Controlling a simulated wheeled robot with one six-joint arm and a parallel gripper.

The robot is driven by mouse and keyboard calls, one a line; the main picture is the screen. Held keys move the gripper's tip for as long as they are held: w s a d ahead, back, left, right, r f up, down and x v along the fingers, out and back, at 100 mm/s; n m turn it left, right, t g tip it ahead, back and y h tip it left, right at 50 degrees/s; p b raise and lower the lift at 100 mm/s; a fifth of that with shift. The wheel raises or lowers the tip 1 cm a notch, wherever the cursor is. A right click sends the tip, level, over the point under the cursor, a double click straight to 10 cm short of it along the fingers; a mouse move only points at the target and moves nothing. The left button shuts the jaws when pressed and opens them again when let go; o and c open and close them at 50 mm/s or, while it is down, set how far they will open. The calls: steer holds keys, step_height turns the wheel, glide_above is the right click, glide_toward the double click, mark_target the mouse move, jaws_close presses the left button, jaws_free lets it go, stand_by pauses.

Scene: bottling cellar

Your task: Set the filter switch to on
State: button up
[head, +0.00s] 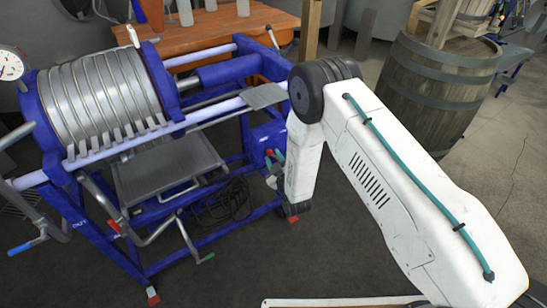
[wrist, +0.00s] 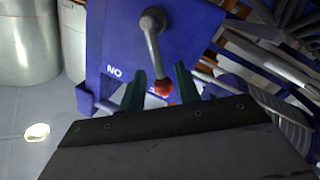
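The filter switch is a grey metal lever (wrist: 154,45) with a red knob on a blue panel (wrist: 112,38) in the wrist view. The lever pivots near the top of the picture and points down towards my gripper, slightly right. White letters reading "NO" in this view stand on the panel left of the lever. My gripper (wrist: 160,80) is open, with its two dark teal fingers on either side of the red knob. Contact with the knob cannot be told. In the head view my gripper (head: 273,164) is beside the blue switch box (head: 266,136), and the lever is mostly hidden.
The plate filter (head: 105,95) on its blue frame stands left of my arm, with a metal tray (head: 170,168) below. A wooden table (head: 215,30) with bottles is behind. A barrel (head: 436,85) stands at right.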

steer(key=shift+w+a, duration=0.15)
steer(key=shift+w, duration=0.3)
jaws_close()
steer(key=shift+a+r, duration=0.1)
